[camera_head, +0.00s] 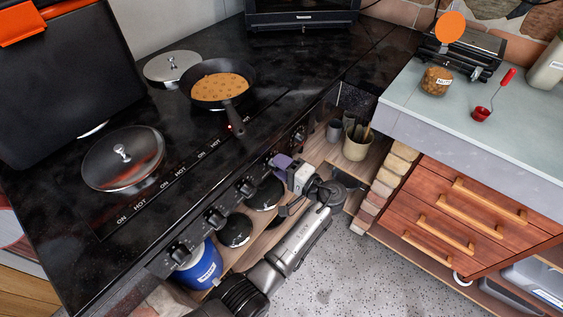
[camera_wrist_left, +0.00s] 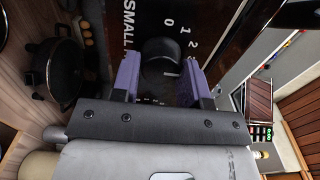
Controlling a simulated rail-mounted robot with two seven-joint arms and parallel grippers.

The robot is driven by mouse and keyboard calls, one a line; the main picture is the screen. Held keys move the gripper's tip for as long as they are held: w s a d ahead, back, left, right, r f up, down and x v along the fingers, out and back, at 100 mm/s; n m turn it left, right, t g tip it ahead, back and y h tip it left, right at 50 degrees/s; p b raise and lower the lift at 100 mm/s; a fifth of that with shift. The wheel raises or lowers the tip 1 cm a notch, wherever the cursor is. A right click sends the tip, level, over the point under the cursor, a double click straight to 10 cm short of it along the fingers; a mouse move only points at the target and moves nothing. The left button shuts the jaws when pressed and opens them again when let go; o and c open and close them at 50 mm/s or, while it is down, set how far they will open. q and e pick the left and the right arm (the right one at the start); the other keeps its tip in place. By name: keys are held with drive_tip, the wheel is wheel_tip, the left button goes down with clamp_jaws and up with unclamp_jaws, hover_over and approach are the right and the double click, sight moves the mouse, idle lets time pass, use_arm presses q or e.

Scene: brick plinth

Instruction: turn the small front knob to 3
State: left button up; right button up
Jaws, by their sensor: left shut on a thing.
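The small front knob (camera_wrist_left: 160,55) is a dark round knob on the black stove panel. In the wrist view, the word SMALL and the digits 0, 1 and 2 are printed around it; I cannot make out a 3. My left gripper (camera_head: 283,162), with purple fingers, is at the stove's front edge, and its fingers (camera_wrist_left: 160,78) are shut on the knob, one on each side. A short pale mark shows low on the knob; I cannot tell the setting it points to. In the head view the gripper mostly hides this knob. My right gripper is not in view.
Other knobs (camera_head: 215,218) line the same front panel on both sides. Below are a shelf and a blue container (camera_head: 200,268). A drawer counter (camera_head: 470,125) stands at right.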

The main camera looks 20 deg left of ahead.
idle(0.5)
use_arm(q)
drive_tip(key=o, duration=0.9)
